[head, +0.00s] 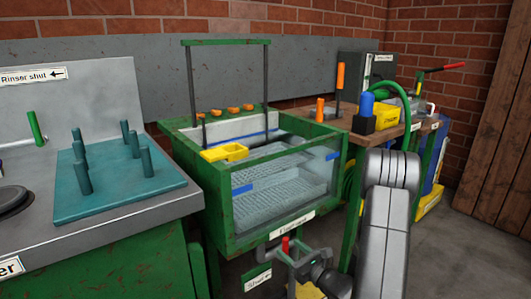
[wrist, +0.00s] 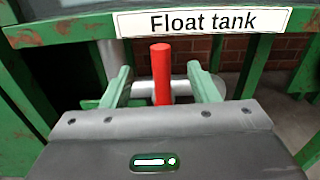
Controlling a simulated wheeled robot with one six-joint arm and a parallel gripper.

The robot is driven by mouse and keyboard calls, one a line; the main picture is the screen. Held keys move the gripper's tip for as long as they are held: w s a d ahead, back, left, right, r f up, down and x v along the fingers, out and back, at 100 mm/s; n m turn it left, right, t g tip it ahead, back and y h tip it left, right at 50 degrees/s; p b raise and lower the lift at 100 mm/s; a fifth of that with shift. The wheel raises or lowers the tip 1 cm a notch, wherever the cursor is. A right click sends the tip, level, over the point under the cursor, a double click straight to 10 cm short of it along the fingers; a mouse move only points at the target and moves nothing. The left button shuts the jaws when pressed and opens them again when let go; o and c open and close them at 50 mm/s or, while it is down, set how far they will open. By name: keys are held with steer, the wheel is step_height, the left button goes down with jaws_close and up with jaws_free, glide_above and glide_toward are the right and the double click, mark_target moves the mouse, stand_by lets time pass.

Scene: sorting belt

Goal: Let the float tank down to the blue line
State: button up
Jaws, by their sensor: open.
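The float tank (head: 245,238) is a green-framed, glass-fronted tank with wire trays inside. Short blue marks (head: 243,188) sit on its glass, and a blue line (head: 262,136) runs along the inner back wall. I cannot clearly tell the water level. Below the tank is a grey pipe with a red valve handle (head: 285,245), which also shows upright in the wrist view (wrist: 161,75). My gripper (wrist: 161,82) is open, its green fingers on either side of the handle with gaps showing. A "Shut" sign (head: 258,280) hangs beside the pipe.
A "Float tank" label (wrist: 204,21) is on the rim above the handle. A bench with a teal peg board (head: 110,195) stands left. A wooden table with a blue-topped block (head: 365,112) stands right.

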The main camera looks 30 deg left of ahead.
steer(key=shift+b+v, duration=0.4)
steer(key=shift+v, duration=2.55)
steer(key=shift+a, duration=0.15)
steer(key=p+x, duration=0.1)
steer(key=x, duration=0.7)
steer(key=shift+a, duration=0.1)
steer(key=shift+w+d+m+p, duration=0.2)
steer(key=shift+d+m+p, duration=0.1)
steer(key=shift+p, duration=0.35)
steer(key=shift+a, duration=0.1)
